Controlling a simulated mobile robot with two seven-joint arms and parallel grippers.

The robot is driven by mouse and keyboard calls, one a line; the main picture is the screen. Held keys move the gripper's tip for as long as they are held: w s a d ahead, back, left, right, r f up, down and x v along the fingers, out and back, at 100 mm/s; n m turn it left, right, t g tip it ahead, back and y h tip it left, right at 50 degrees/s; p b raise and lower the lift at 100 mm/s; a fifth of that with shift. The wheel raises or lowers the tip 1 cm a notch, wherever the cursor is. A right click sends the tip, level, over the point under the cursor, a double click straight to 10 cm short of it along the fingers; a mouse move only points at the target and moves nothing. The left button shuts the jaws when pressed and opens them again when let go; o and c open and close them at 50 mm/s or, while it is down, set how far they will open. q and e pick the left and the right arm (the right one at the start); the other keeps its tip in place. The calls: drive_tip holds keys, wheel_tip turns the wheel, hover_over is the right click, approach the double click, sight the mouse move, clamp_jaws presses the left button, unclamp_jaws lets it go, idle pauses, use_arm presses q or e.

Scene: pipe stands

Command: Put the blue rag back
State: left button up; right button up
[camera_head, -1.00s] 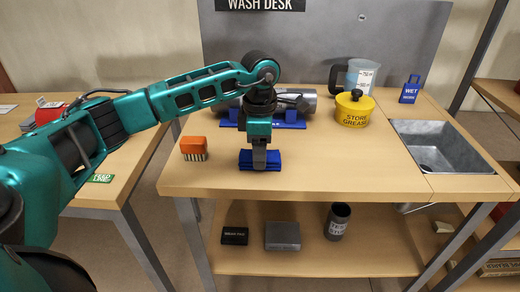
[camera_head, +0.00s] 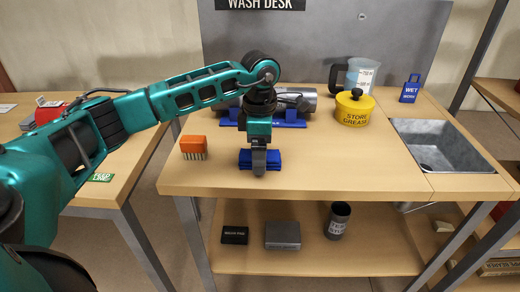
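The blue rag (camera_head: 274,160) lies folded on the wash desk (camera_head: 340,178), close to its front edge. My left gripper (camera_head: 259,170) points down at the middle of the rag, and its finger covers part of the cloth. I see the fingers in line with each other, so I cannot tell whether they are apart or shut on the cloth. The rag looks to be resting on the desk. My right gripper is out of view.
An orange brush (camera_head: 193,147) stands left of the rag. Behind are a metal cylinder on a blue stand (camera_head: 290,120), a yellow grease pot (camera_head: 353,110) and a jug (camera_head: 360,76). A sink (camera_head: 440,145) is at right. The lower shelf holds a black pad (camera_head: 234,235), a grey block (camera_head: 283,236) and a dark can (camera_head: 338,220).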

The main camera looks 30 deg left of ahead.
use_arm(q)
drive_tip(key=shift+r, duration=3.75)
drive_tip(key=shift+s, duration=0.1)
